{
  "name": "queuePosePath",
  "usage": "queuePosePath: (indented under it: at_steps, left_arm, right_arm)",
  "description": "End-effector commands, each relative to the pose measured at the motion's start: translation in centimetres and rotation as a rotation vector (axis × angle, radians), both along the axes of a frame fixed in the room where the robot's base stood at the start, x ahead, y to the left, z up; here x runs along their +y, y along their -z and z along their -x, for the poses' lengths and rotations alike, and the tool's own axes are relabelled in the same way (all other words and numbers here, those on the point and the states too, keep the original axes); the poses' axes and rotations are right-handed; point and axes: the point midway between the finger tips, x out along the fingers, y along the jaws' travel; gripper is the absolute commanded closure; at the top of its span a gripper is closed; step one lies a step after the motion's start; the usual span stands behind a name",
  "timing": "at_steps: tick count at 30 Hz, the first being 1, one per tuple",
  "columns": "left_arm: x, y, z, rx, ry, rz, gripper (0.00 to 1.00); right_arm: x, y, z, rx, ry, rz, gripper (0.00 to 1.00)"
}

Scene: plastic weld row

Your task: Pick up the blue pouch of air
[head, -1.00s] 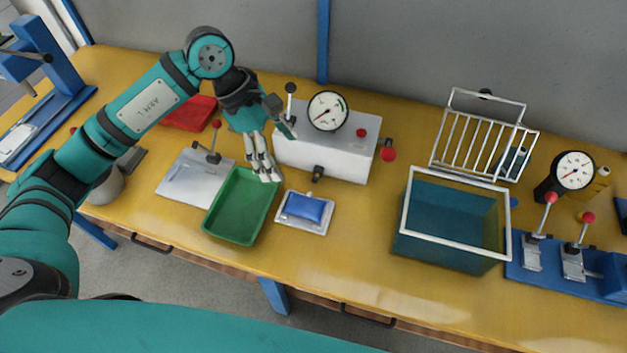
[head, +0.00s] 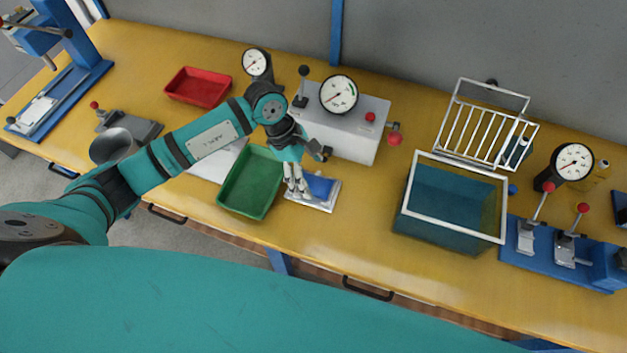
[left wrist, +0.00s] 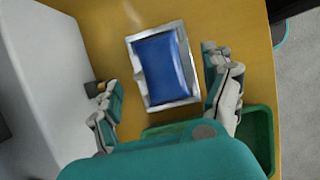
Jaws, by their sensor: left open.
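My left gripper (head: 298,194) is over the left part of the tray and hides some of the pouch. My right gripper is not in view.
A green tray (head: 232,204) stands just left of the pouch. A white box with a gauge (head: 350,148) stands close behind. A teal tank with a white rim (head: 440,236) and a wire basket (head: 462,140) are to the right. Bench between is clear.

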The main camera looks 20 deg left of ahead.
Motion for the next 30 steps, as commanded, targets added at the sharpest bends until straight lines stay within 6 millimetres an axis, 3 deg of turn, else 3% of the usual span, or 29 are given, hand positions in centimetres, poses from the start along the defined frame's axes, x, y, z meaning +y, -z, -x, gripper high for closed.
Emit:
queuePosePath:
  at_steps: [1,6,15,25,30]
  left_arm:
    - [-0.3,0.5,0.2,0.007,-0.003,0.002,0.17]
    - [-1.0,2.8,0.2,0.003,0.0,0.002,0.17]
    - [-1.1,3.5,0.1,0.0,0.0,0.0,0.17]
    - [-1.1,3.5,0.2,0.002,0.001,0.0,0.59]
    - [-1.2,3.5,0.2,0.004,0.002,0.0,0.6]
  right_arm:
    - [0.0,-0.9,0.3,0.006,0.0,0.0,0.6]
    - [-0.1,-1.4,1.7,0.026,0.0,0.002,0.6]
    - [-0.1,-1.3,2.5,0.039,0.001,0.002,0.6]
    - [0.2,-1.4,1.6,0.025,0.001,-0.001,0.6]
    - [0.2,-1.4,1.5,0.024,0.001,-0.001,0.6]
